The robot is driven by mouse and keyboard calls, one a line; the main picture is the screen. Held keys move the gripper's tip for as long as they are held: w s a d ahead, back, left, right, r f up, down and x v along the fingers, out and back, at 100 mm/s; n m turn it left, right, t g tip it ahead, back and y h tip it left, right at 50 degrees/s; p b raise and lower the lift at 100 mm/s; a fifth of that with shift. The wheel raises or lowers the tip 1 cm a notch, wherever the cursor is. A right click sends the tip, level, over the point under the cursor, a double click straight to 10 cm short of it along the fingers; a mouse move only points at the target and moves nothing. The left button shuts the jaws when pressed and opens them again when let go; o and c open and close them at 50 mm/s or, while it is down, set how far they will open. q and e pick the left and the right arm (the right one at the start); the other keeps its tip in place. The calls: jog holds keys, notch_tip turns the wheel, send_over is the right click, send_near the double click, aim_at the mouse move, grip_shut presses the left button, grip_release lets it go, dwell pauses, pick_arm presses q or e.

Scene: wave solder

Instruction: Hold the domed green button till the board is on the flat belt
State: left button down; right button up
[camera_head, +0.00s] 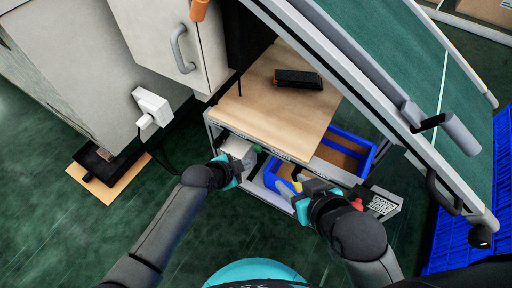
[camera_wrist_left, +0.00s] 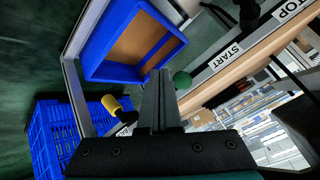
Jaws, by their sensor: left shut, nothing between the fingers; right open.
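The domed green button (camera_wrist_left: 182,80) shows in the left wrist view below the START label (camera_wrist_left: 226,57), on the rail at the table's front edge. It is small in the head view (camera_head: 257,148). My left gripper (camera_wrist_left: 160,76) is shut and empty, its fingertips right beside the button in the picture; I cannot tell whether they touch it. In the head view the left gripper (camera_head: 246,160) is at the front left of the wooden table. My right gripper (camera_head: 295,182) is open, to the right along the same front edge. I cannot make out the board or the flat belt.
A wooden tabletop (camera_head: 262,107) carries a dark block (camera_head: 298,79). Blue bins (camera_head: 369,157) sit below it. A large tilted green panel (camera_head: 400,85) with handles overhangs the right. A grey cabinet (camera_head: 75,60) stands left. A yellow knob (camera_wrist_left: 110,103) and a STOP label (camera_wrist_left: 294,10) show nearby.

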pick_arm(q)
jog(key=shift+s+a+p, duration=0.55)
jog(key=shift+s+a, duration=0.25)
jog(key=shift+s, duration=0.35)
